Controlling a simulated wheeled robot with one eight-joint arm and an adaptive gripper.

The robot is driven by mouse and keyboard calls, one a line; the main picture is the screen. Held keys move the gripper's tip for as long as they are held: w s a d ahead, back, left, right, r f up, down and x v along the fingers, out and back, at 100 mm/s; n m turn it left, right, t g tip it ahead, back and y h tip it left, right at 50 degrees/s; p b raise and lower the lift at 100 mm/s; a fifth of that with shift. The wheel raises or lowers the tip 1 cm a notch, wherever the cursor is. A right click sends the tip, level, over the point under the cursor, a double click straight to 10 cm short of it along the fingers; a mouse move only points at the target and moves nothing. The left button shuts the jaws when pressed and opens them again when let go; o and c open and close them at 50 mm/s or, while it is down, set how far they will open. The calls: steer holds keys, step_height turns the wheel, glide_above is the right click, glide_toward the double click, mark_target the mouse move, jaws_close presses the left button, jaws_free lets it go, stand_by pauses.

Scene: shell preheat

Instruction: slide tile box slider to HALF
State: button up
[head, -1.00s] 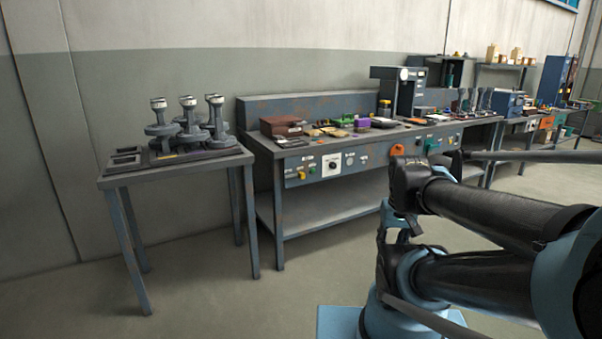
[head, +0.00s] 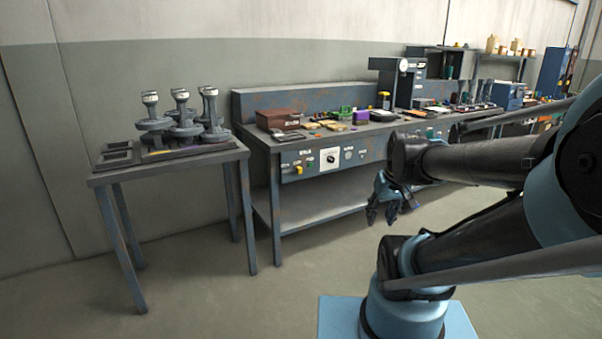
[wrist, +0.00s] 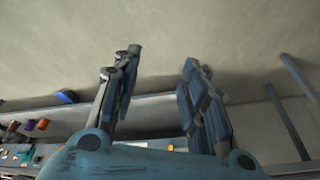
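I cannot make out a tile box slider or a HALF mark in either view. A brown box (head: 283,119) sits at the left end of the long workbench (head: 330,190); I cannot tell whether it is the tile box. My gripper (head: 383,214) hangs in front of the bench, below its top, fingers pointing down. In the wrist view my gripper (wrist: 160,60) has its two fingers spread apart with nothing between them. It touches nothing that I can see.
The bench front has a white dial panel (head: 330,159) and small knobs. Small items and a gauge stand (head: 405,80) crowd its top. A smaller table (head: 170,168) at left holds grey metal stands. The floor in front of both is clear.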

steer(key=w+a+r+n+t+y, duration=0.1)
steer(key=w+a+r, duration=0.15)
steer(key=w, duration=0.55)
steer(key=w+a+r+n+t+y, duration=0.1)
steer(key=w+a, duration=0.3)
steer(key=w, duration=0.3)
steer(key=n+t+y, duration=0.3)
steer(key=t+y, duration=0.1)
steer(key=t, duration=0.2)
glide_above(301, 169)
steer(key=s+d, duration=0.9)
steer(key=s, duration=0.5)
step_height(301, 169, down, 10)
steer(key=x, duration=1.7)
steer(key=shift+w+a, duration=0.15)
steer(key=shift+a, duration=0.2)
jaws_close()
